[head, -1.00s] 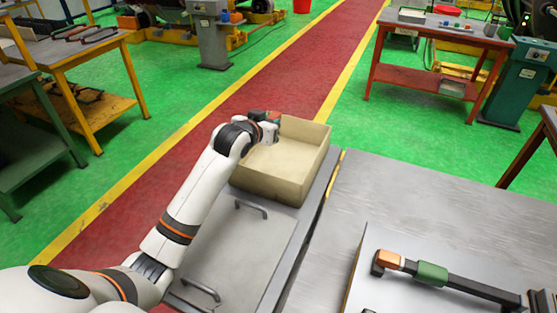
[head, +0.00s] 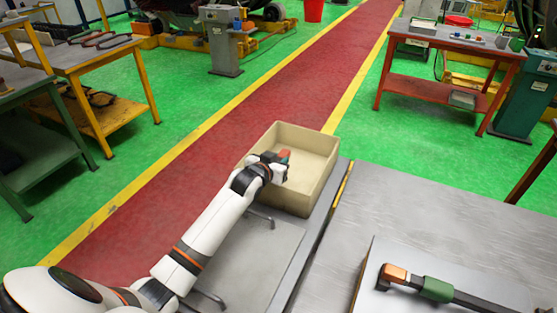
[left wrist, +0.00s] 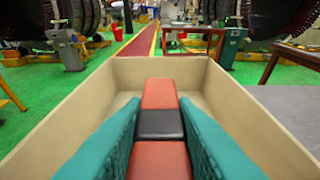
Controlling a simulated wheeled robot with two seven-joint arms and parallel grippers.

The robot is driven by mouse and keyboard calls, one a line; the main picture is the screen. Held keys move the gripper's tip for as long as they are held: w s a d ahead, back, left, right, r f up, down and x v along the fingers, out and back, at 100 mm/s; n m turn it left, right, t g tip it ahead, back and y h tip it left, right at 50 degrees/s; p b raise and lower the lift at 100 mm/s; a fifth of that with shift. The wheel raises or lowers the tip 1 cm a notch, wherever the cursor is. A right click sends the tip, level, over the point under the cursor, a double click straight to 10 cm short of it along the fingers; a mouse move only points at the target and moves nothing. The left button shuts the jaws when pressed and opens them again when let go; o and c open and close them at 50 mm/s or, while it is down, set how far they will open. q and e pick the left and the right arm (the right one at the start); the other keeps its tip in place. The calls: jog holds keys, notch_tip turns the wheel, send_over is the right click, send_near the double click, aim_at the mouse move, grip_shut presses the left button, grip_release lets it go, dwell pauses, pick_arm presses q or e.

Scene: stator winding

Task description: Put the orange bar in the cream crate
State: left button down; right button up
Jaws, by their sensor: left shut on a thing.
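The orange bar (left wrist: 163,93) is orange-red with a dark band across its middle. My left gripper (left wrist: 160,112) is shut on it, with teal fingers on both sides. In the head view, the left gripper (head: 283,160) is over the left part of the cream crate (head: 322,185), and a small reddish part of the bar (head: 285,153) shows by the fingers. In the left wrist view the bar points away between the walls of the crate (left wrist: 75,115). I cannot tell whether it touches the crate floor. My right gripper is not in view.
The crate stands at the far end of a grey metal surface (head: 245,255). A grey table (head: 430,210) is to its right, bearing a dark tool (head: 435,288) with orange and green parts. Beyond the crate are a red walkway and green floor.

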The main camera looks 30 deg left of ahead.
pick_arm(q)
jog(key=shift+f, duration=0.55)
jog(key=c, duration=1.2)
grip_release()
jog(key=shift+o, duration=0.2)
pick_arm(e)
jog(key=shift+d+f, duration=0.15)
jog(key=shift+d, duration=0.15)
pick_arm(q)
jog(key=shift+r, duration=0.85)
jog(key=b+v, duration=0.1)
jog(key=v, duration=1.1)
jog(key=shift+f, duration=0.2)
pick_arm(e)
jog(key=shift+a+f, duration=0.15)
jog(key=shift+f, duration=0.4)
pick_arm(q)
jog(key=shift+f, duration=0.1)
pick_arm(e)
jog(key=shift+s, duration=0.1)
